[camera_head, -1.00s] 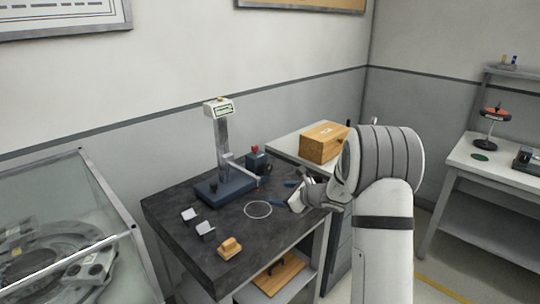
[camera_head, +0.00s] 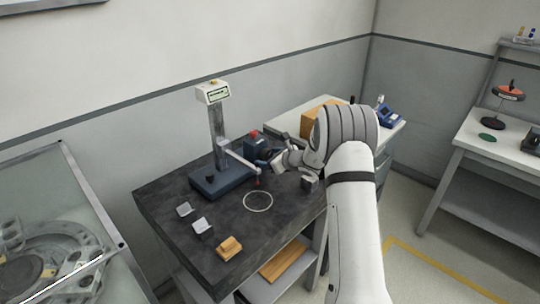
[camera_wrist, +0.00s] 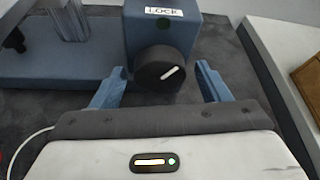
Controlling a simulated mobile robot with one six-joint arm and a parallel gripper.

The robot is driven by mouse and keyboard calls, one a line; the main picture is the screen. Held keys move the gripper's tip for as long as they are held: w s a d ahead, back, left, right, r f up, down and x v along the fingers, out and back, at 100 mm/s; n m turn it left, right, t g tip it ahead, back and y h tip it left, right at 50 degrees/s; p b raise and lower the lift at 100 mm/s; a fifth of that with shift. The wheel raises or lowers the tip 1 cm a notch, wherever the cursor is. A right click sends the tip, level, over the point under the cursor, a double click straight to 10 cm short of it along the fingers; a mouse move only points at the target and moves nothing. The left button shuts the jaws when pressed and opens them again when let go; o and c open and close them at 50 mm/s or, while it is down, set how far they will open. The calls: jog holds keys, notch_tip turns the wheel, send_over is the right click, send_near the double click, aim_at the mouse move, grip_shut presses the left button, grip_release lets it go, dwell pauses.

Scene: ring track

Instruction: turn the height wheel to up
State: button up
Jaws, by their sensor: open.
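A black round knob (camera_wrist: 158,68) with a white pointer line sits on the front of a blue box (camera_wrist: 178,28) in the wrist view. A label above it reads LOCK. I see no "up" mark, and cannot tell if this knob is the height wheel. My gripper (camera_wrist: 160,80) is open, with one blue finger on each side of the knob and gaps to it. In the head view my gripper (camera_head: 272,158) is at the blue box (camera_head: 257,145), which has a red top part. The measuring stand (camera_head: 217,140) with its column and arm is to the left.
The dark tabletop (camera_head: 180,233) holds two small grey blocks (camera_head: 193,217), a wooden block (camera_head: 229,246) and a white ring mark (camera_head: 258,201). A wooden box (camera_head: 312,115) stands behind my arm.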

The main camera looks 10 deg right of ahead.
jog(key=shift+w+a+f, duration=0.15)
jog(key=shift+w, duration=0.1)
jog(key=shift+c, duration=0.3)
jog(key=c, duration=0.9)
